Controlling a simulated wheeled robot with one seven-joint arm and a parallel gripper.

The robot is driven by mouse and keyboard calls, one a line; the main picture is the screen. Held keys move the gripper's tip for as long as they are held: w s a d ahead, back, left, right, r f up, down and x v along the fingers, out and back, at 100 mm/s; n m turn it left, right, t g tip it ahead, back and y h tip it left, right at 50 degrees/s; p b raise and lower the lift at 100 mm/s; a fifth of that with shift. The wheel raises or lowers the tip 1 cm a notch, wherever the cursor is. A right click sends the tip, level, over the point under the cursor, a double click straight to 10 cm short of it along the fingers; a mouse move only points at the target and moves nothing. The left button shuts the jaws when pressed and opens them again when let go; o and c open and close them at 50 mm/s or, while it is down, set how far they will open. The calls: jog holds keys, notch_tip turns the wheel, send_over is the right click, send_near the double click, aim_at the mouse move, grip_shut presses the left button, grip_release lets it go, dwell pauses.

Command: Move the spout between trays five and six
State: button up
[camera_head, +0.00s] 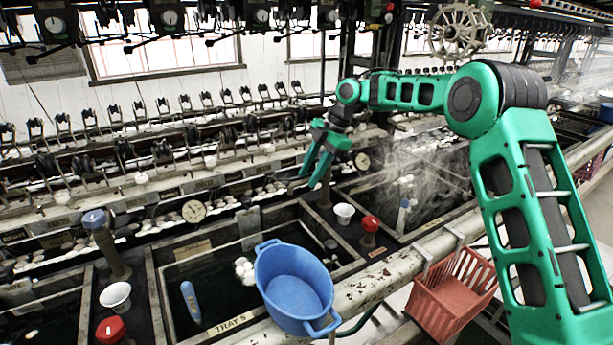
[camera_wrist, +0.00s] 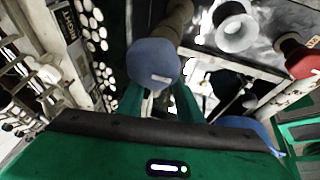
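The spout between the trays is a dark post (camera_head: 325,194) in the head view, its top hidden by my gripper. In the wrist view its round blue cap (camera_wrist: 153,62) is close ahead, with the brownish pipe (camera_wrist: 172,22) running up behind it. My gripper (camera_head: 314,174) points down at the spout's top. In the wrist view its two green fingers (camera_wrist: 159,101) are apart, just below the cap in the picture; I cannot tell whether they touch it. Tray five (camera_head: 232,322) is left of the post and tray six (camera_head: 392,232) right.
A white cup (camera_head: 344,212) and red knob (camera_head: 369,230) stand close by the post. A blue tub (camera_head: 292,283) sits at tray five's front right. A red crate (camera_head: 452,292) hangs on the front rail. Another blue-capped spout (camera_head: 95,219) stands left of tray five.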

jog(key=v, duration=1)
jog(key=shift+w+d+r, duration=0.15)
jog(key=shift+d, duration=0.05)
dwell(0.6)
jog(key=shift+a, duration=0.1)
